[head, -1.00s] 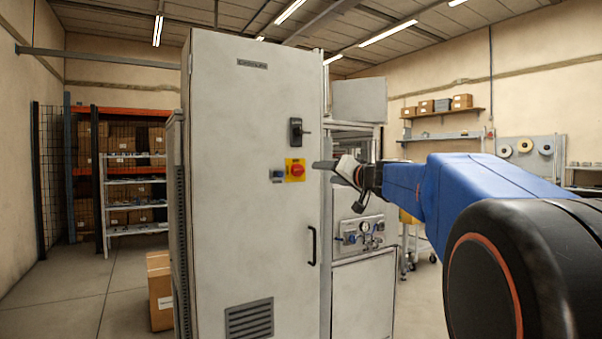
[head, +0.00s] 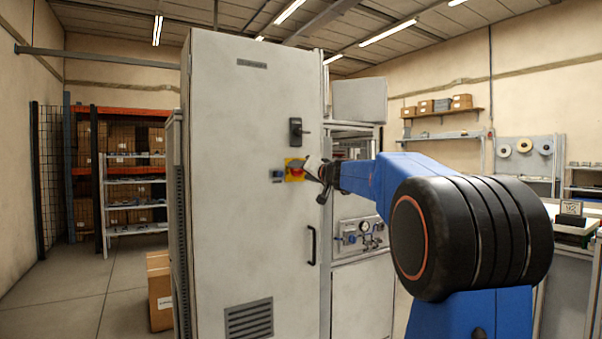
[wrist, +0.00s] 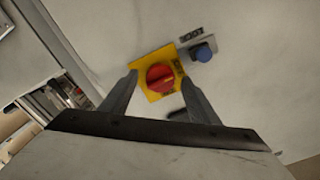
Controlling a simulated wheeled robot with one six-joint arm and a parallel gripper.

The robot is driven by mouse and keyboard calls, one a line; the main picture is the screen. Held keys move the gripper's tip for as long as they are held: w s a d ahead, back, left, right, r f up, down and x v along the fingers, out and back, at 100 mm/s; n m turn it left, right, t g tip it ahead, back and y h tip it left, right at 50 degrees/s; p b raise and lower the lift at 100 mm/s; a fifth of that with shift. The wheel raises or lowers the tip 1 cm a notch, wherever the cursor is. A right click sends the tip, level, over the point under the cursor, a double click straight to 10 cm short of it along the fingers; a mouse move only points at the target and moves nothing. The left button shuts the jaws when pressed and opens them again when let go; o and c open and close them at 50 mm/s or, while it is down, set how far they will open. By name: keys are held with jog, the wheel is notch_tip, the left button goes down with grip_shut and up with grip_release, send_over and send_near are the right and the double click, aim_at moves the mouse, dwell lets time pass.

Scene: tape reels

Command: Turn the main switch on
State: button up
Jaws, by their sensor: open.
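The main switch is a red rotary knob (wrist: 160,77) on a yellow square plate (wrist: 148,88), on the door of a tall grey cabinet (head: 255,120). In the head view the yellow plate (head: 288,163) shows at mid-height on the door, and my gripper partly covers the switch. My gripper (head: 312,172) is at the switch, coming from the right. In the wrist view my gripper (wrist: 158,92) is open, with one finger on each side of the knob. I cannot tell whether the fingers touch it. The wrist view is tilted, and the knob's exact setting is unclear.
A blue button (wrist: 203,53) sits beside the yellow plate. A black door handle (head: 297,128) is above the switch, and a dark pull handle (head: 312,245) is below. A panel with gauges (head: 362,234) stands right of the cabinet. A cardboard box (head: 159,292) is on the floor at left.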

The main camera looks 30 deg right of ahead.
jog(key=shift+w, duration=0.35)
jog(key=shift+c, duration=0.5)
jog(key=c, duration=0.9)
jog(key=shift+c, duration=0.2)
